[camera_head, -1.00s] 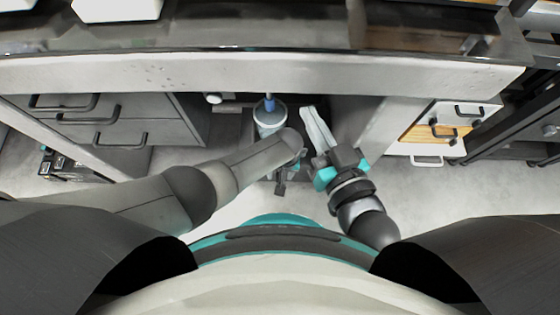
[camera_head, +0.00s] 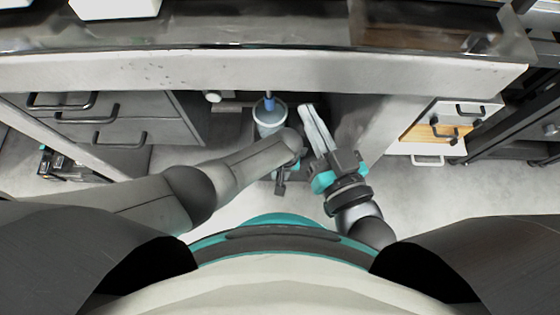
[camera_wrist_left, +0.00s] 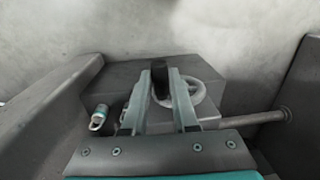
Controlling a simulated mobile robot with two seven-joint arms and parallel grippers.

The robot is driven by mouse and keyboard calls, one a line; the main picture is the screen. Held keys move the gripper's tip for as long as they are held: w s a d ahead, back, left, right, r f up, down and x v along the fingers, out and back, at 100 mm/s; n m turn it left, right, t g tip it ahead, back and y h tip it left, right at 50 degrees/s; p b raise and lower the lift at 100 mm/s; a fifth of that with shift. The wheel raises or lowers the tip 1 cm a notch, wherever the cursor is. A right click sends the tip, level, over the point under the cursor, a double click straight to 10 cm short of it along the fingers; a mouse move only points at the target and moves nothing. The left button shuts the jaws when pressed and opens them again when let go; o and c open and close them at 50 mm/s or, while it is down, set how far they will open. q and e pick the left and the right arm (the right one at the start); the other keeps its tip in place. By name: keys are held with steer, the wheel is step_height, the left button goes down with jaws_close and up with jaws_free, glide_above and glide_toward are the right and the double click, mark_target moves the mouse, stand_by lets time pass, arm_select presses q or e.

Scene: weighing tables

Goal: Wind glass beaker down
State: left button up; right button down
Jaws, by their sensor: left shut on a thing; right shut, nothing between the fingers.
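The glass beaker (camera_head: 267,125) stands under the table in the head view, with a blue-tipped rod reaching down to it. In the left wrist view, my left gripper (camera_wrist_left: 160,82) is shut on the black handle (camera_wrist_left: 160,78) of a grey handwheel (camera_wrist_left: 208,94). The wheel sits against a grey block. In the head view my left forearm hides most of that gripper and the wheel. My right gripper (camera_head: 308,110) is shut and empty, to the right of the beaker and apart from it.
A thick table top (camera_head: 200,76) runs across above the beaker. Grey drawers (camera_head: 120,125) stand at the left and a white drawer unit (camera_head: 445,128) at the right. A grey bar (camera_wrist_left: 265,117) sticks out right of the wheel.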

arm_select(q)
jaws_close()
arm_select(e)
steer(key=shift+f, duration=0.1)
arm_select(q)
steer(key=shift+a+r, duration=0.1)
steer(key=shift+a+r+h+p, duration=0.1)
steer(key=shift+a+h+p, duration=0.05)
steer(key=shift+h+p, duration=0.35)
steer(key=shift+a+r+h+p, duration=0.1)
steer(key=shift+a+h+p, duration=0.3)
steer(key=shift+h, duration=0.3)
steer(key=shift+a+r+h+b, duration=0.1)
steer(key=shift+a+h+b, duration=0.4)
steer(key=shift+h, duration=0.7)
steer(key=shift+a+h+b, duration=0.45)
steer(key=shift+h, duration=0.75)
